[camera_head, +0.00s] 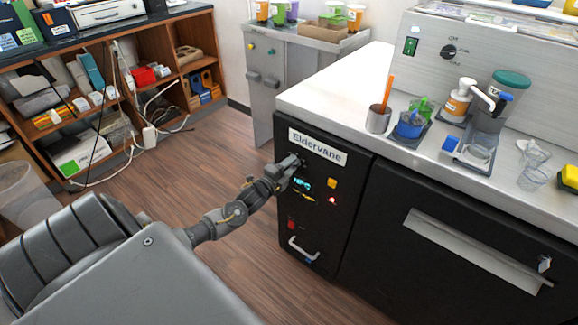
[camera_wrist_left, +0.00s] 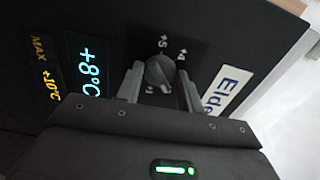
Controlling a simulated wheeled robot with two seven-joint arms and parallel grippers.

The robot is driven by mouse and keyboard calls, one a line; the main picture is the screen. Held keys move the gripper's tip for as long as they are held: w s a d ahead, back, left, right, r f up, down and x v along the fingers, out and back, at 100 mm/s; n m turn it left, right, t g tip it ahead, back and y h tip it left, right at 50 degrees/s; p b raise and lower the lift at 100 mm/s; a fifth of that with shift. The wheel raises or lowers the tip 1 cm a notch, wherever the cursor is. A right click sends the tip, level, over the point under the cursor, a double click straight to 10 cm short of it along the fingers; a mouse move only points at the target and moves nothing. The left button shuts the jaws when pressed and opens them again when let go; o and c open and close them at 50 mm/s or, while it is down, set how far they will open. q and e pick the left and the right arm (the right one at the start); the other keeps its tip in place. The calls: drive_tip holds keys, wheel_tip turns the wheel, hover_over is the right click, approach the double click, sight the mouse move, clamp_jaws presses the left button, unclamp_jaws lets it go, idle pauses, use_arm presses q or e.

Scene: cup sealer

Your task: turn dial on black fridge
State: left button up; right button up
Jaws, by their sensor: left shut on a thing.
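The black fridge (camera_head: 322,229) with the "Eldervane" label stands under the white counter in the head view. Its round dial (camera_wrist_left: 159,72) shows in the left wrist view, with numbers such as +5 and +4 around it. A lit display (camera_wrist_left: 90,72) beside it reads +8°C. My left gripper (camera_head: 292,164) reaches the fridge's front just below the label. In the left wrist view its two fingers (camera_wrist_left: 160,84) stand on either side of the dial, shut on it. In the head view the gripper hides the dial. My right gripper is not in view.
A lower handle (camera_head: 302,249) sticks out of the fridge front. To the right is a black door with a wide grey handle (camera_head: 475,262). The counter above holds a cup with an orange stick (camera_head: 379,118) and dispensers.

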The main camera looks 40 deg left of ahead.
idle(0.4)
use_arm(q)
drive_tip(key=o, duration=1)
drive_tip(key=s, duration=1)
drive_tip(key=shift+s, duration=0.4)
drive_tip(key=shift+d, duration=0.1)
